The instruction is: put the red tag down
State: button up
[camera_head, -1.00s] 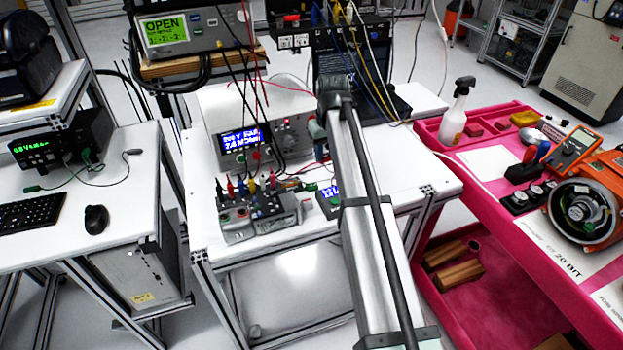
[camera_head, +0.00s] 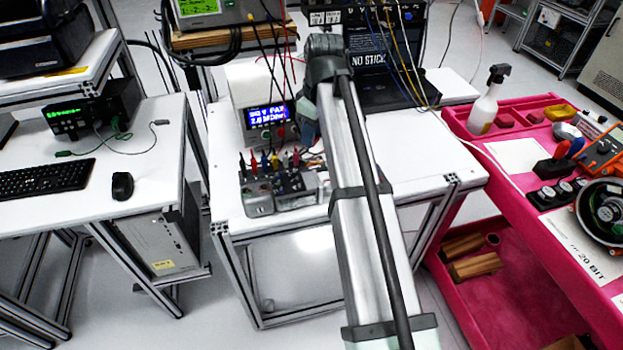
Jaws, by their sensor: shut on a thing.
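My arm (camera_head: 355,200) rises from the bottom edge to a joint over the middle bench. Its upper end bends down behind the arm link, so my gripper and its fingertips are hidden. I cannot make out the red tag in the view; whatever my gripper holds is hidden too.
A terminal box (camera_head: 262,205) with coloured plugs and a supply with a blue display (camera_head: 268,115) stand on the white bench (camera_head: 400,165). Cables hang above them. The bench right of my arm is mostly clear. A pink cart (camera_head: 490,215) with tools stands at the right.

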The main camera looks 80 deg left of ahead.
aim_at(311, 180)
jog(key=n, duration=0.1)
jog(key=d+n, duration=0.1)
jog(key=n, duration=0.2)
jog(key=shift+s+d+n, duration=0.2)
jog(key=shift+s+n, duration=0.05)
jog(key=shift+n, duration=0.05)
jog(key=shift+d+f+n+h, duration=0.15)
jog(key=shift+f+n, duration=0.65)
jog(key=shift+f, duration=0.9)
jog(key=shift+d+f+n+h, duration=0.15)
jog(key=shift+f+n, duration=0.65)
jog(key=shift+f, duration=0.85)
jog(key=shift+d+f+n+h, duration=0.15)
jog(key=shift+f+n, duration=0.65)
jog(key=shift+f, duration=0.9)
jog(key=shift+a, duration=0.1)
jog(key=o, duration=1)
jog(key=shift+f, duration=0.1)
jog(key=r, duration=0.4)
jog(key=w+r, duration=0.1)
jog(key=r, duration=0.7)
jog(key=shift+w+r, duration=0.1)
jog(key=shift+w, duration=0.1)
